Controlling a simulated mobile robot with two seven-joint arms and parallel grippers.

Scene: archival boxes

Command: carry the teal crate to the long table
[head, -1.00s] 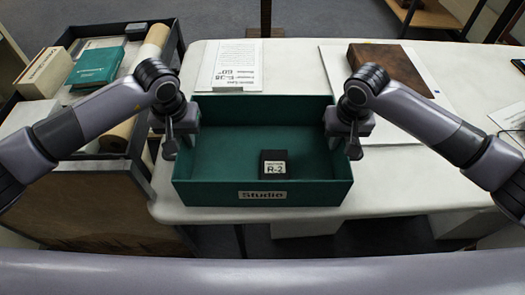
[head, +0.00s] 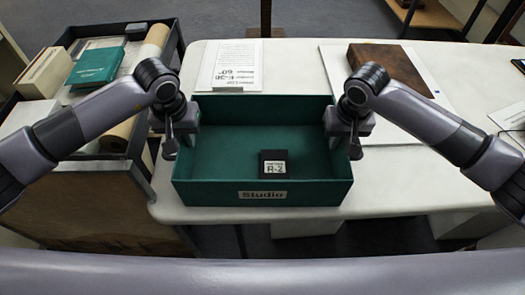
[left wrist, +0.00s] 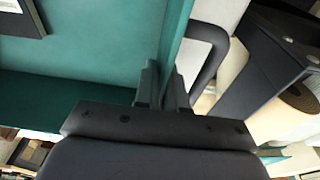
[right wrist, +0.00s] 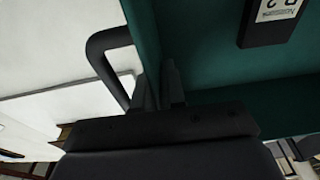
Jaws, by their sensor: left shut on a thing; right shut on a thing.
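The teal crate (head: 320,196) is an open box with a "Studio" label on its front wall. It is at the near left part of the white long table (head: 410,185); I cannot tell whether it rests on the top or is just above it. A small black box (head: 273,163) marked R-2 lies inside it. My left gripper (head: 170,150) is shut on the crate's left wall, which passes between the fingers in the left wrist view (left wrist: 165,90). My right gripper (head: 353,150) is shut on the right wall, also seen in the right wrist view (right wrist: 160,90).
A dark cart (head: 130,180) with boxes, a teal book (head: 97,65) and rolls stands close at the left. A printed sheet (head: 230,62) lies behind the crate. A brown book (head: 395,68) lies on a white board at the back right.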

